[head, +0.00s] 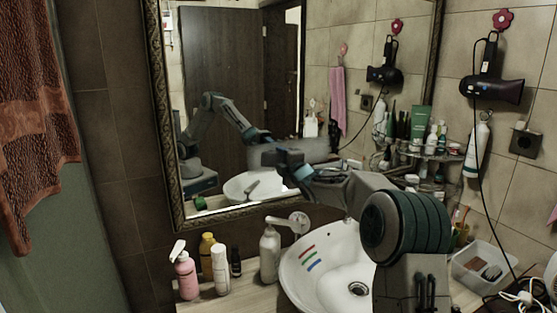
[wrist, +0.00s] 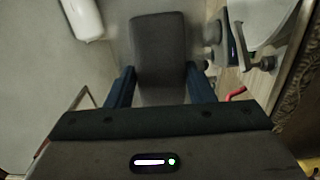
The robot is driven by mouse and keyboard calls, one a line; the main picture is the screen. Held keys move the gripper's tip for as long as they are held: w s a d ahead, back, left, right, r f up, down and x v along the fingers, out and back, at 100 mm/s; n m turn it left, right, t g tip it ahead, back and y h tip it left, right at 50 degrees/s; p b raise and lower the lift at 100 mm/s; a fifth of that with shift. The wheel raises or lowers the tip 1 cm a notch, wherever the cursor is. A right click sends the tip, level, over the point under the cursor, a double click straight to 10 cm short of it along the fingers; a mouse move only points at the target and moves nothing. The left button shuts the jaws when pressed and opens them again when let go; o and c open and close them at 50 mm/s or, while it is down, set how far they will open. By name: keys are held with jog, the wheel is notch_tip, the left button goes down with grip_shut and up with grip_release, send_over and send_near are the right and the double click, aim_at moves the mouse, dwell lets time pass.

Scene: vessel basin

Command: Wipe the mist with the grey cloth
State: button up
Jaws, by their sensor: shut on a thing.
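My gripper (head: 284,162) is in front of the lower middle of the mirror (head: 225,60). In the wrist view its two blue fingers are shut on the grey cloth (wrist: 160,50), a dark grey flat piece reaching away from the fingers. The cloth is hard to make out in the head view. The mist (head: 312,150) is a blurred grey patch low on the mirror, beside and partly behind my gripper. I cannot tell whether the cloth touches the glass.
The white basin (head: 300,285) is below my arm. A soap dispenser (head: 270,252), a pink spray bottle (head: 185,275) and other bottles stand left of it. A clear bin (head: 482,265) is at right. A hair dryer (head: 490,88) hangs at upper right.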

aim_at(321, 150)
jog(key=shift+w+d+r+p, duration=0.1)
jog(key=shift+w+d+p, duration=0.9)
jog(key=shift+d+p, duration=1)
jog(key=shift+w+d+f+p, duration=0.1)
jog(key=shift+w+d+p, duration=1)
jog(key=shift+d, duration=1.65)
jog(key=shift+w+d+r+p, duration=0.1)
jog(key=shift+w+d+p, duration=0.8)
jog(key=shift+d+p, duration=1.1)
jog(key=shift+w+d+b, duration=0.25)
jog(key=shift+d, duration=0.45)
jog(key=shift+w+d+b, duration=0.2)
jog(key=shift+d+b, duration=0.05)
jog(key=shift+d, duration=0.45)
jog(key=shift+f, duration=0.2)
jog(key=shift+a+b, duration=0.1)
jog(key=shift+b, duration=0.3)
